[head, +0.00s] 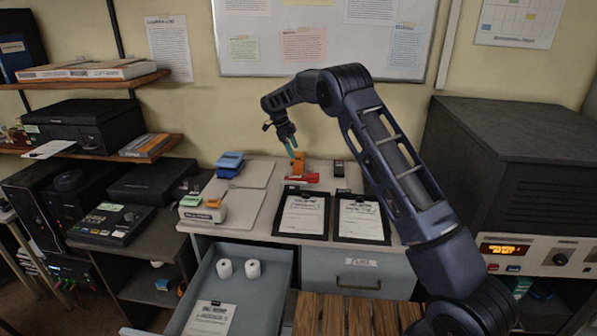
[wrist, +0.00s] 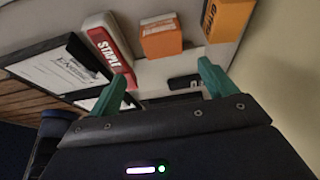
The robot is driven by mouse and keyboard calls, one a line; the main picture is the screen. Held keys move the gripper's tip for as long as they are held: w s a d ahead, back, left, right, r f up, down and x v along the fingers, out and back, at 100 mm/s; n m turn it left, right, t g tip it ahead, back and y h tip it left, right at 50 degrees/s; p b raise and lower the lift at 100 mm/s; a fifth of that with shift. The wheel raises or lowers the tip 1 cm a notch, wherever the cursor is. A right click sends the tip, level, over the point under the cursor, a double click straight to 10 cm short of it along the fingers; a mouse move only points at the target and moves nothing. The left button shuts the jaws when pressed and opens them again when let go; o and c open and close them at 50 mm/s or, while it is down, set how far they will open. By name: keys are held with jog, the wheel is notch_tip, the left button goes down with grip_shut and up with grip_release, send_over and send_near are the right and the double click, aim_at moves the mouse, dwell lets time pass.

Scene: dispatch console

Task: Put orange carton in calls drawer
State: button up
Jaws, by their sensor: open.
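My gripper (head: 291,148) is open and empty above the back of the desk, close to two orange items.
A red and white staple box (wrist: 108,40) lies beside the orange block. Two clipboards (head: 302,214) lie on the desk front. A labelled drawer (head: 358,275) at right is closed.

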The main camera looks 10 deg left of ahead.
aim_at(298, 164)
jog(key=x, duration=0.5)
jog(key=shift+a+f, duration=0.2)
jog(key=shift+f, duration=0.25)
jog(key=shift+w+x, duration=0.15)
jog(key=shift+x, duration=1.25)
jog(key=shift+w+x, duration=0.15)
jog(key=shift+x, duration=1.2)
jog(key=c, duration=1.2)
jog(key=shift+o, duration=0.2)
